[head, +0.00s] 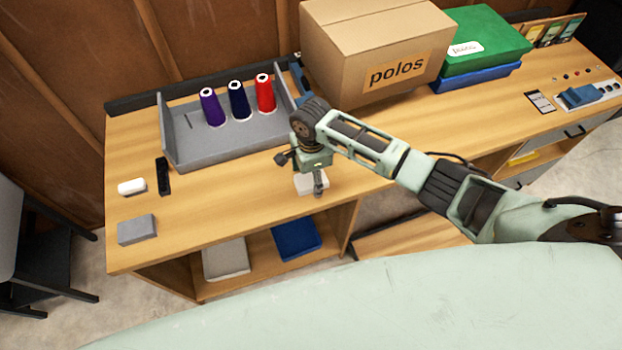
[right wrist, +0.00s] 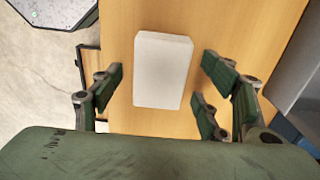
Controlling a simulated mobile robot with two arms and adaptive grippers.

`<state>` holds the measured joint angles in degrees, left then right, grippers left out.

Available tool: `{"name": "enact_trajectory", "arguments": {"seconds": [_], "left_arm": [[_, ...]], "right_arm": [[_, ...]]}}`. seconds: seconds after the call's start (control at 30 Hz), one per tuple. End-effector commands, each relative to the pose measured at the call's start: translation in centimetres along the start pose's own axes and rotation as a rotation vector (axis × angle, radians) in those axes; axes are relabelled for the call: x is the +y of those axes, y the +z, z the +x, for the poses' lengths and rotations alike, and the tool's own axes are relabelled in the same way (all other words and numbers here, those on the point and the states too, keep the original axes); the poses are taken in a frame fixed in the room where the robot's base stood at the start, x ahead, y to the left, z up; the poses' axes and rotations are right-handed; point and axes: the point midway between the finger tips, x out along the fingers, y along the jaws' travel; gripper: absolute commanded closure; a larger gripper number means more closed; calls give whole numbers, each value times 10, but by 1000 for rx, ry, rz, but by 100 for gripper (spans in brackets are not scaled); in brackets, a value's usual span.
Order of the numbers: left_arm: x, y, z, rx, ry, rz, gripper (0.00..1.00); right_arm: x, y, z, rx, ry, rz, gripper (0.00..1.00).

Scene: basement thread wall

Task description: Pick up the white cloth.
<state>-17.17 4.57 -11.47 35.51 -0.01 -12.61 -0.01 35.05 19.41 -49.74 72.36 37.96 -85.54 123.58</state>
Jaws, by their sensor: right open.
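The white cloth (head: 311,184) lies folded flat on the wooden table, near its front edge. In the head view my right gripper partly hides it. In the right wrist view the cloth (right wrist: 162,70) shows whole as a pale rectangular block. My right gripper (head: 311,175) points down over the cloth. In the right wrist view its open fingers (right wrist: 155,93) stand on either side of the cloth, with gaps between fingers and cloth. It holds nothing. My left gripper is not in view.
A grey tray (head: 240,147) with purple, navy and red thread cones stands behind left. A cardboard box (head: 345,66) marked "polos" stands behind the gripper. A grey block (head: 137,230), a white item (head: 131,187) and a black item (head: 163,176) lie at the left. The tabletop left of the cloth is clear.

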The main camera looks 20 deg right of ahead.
Motion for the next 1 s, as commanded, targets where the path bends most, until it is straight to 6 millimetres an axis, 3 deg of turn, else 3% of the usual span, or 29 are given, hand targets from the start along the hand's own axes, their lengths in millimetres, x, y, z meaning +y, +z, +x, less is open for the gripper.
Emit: {"name": "enact_trajectory", "arguments": {"seconds": [0.17, 0.67, 1.0], "left_arm": [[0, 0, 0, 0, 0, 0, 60], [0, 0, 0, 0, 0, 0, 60], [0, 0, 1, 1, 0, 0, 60]], "right_arm": [[0, 0, 0, 0, 0, -1, 33], [0, 0, 0, -1, 0, -1, 76], [0, 0, -5, -1, -1, -1, 76]]}}
